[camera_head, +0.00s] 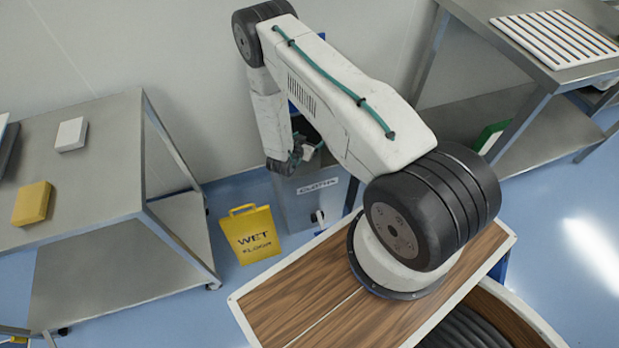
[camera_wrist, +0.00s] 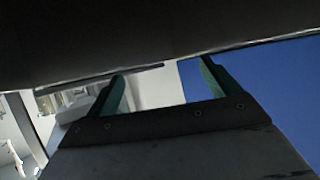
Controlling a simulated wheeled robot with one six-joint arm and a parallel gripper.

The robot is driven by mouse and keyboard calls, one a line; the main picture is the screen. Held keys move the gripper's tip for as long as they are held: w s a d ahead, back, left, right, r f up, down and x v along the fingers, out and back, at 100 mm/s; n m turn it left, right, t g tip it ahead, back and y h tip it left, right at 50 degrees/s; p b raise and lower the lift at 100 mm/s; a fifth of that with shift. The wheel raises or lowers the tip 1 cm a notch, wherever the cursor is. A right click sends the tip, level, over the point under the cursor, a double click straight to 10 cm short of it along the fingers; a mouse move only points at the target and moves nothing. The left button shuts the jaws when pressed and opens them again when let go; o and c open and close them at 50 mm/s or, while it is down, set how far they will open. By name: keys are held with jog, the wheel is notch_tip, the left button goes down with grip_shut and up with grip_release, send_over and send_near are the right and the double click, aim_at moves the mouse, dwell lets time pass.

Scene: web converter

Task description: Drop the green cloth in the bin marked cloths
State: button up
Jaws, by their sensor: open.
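The grey bin (camera_head: 296,205) with a white label that seems to read "CLOTHS" stands on the floor by the back wall, partly behind my arm. My gripper (camera_wrist: 162,78) shows two teal fingers spread apart, with no cloth visible between them. In the head view my wrist hangs over the bin's top area, and my arm hides much of the gripper there. I cannot make out the green cloth for certain in either view. Whether it lies inside the bin is hidden.
A yellow wet-floor sign (camera_head: 250,234) stands left of the bin. A steel table (camera_head: 100,185) at left holds a yellow block (camera_head: 32,203) and a white box (camera_head: 71,134). A steel bench (camera_head: 480,20) at right has a green-edged item (camera_head: 489,137) on its lower shelf.

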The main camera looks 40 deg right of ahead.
jog(key=s+a+r, duration=0.2)
jog(key=s, duration=0.5)
jog(key=s+a+r, duration=0.2)
jog(key=s+r, duration=0.1)
jog(key=s, duration=0.5)
jog(key=shift+s, duration=0.25)
jog(key=shift+a+f, duration=0.1)
